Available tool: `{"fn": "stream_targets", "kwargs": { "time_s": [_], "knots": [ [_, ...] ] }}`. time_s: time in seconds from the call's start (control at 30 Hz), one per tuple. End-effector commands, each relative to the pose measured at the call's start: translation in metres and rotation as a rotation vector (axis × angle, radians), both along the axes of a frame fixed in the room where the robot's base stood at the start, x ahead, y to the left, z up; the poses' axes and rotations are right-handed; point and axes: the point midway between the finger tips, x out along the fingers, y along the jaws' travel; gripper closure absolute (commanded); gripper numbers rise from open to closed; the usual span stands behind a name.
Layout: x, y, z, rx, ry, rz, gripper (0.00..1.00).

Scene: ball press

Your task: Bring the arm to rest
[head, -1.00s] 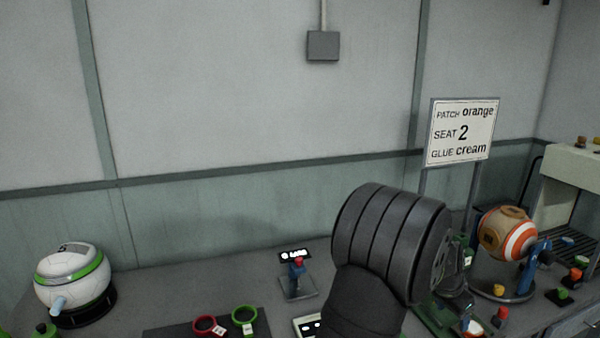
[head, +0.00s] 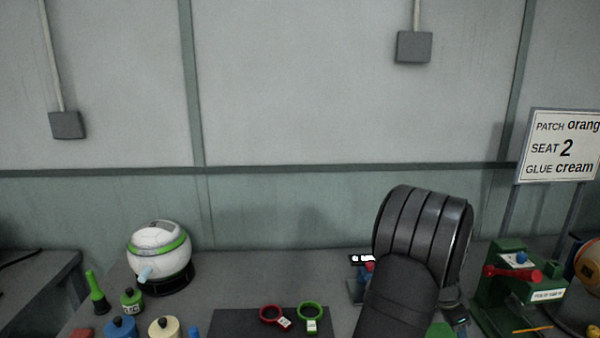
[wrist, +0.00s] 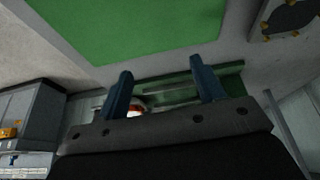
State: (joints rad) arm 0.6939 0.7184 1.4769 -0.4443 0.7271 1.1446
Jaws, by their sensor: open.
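My gripper (wrist: 165,90) shows in the wrist view with its two blue fingers spread apart and nothing between them. In the head view my dark arm rises at the lower right, and its gripper end is hidden behind the thick ribbed link. Beyond the fingers in the wrist view lie a green fixture (wrist: 175,88) and a small, partly hidden white and orange thing (wrist: 137,106).
A green press (head: 510,285) with a red handle stands right of my arm. A sign (head: 562,146) stands behind it. A white ball (head: 158,240) sits at left. Bottles and pots crowd the lower left.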

Motion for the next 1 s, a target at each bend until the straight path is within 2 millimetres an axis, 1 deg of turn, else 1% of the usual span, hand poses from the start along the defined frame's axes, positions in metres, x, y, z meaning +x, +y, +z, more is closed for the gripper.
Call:
{"fn": "stream_targets", "kwargs": {
  "time_s": [0.03,0.1,0.23,0.37,0.63,0.73,0.83,1.0],
  "knots": [
    [0.007,0.003,-0.005,0.001,0.002,0.003,0.38],
    [0.014,0.005,-0.009,0.001,0.001,0.002,0.38],
    [0.022,0.008,-0.014,0.001,0.0,0.001,0.38],
    [0.026,0.009,-0.016,0.001,0.0,0.0,0.38],
    [0.026,0.009,-0.016,0.0,0.0,0.0,0.38],
    [0.024,0.008,-0.015,0.0,0.0,0.0,0.38],
    [0.017,0.005,-0.011,0.0,-0.001,-0.002,0.38],
    [-0.005,-0.002,0.003,-0.001,-0.002,-0.004,0.38]
  ]
}}
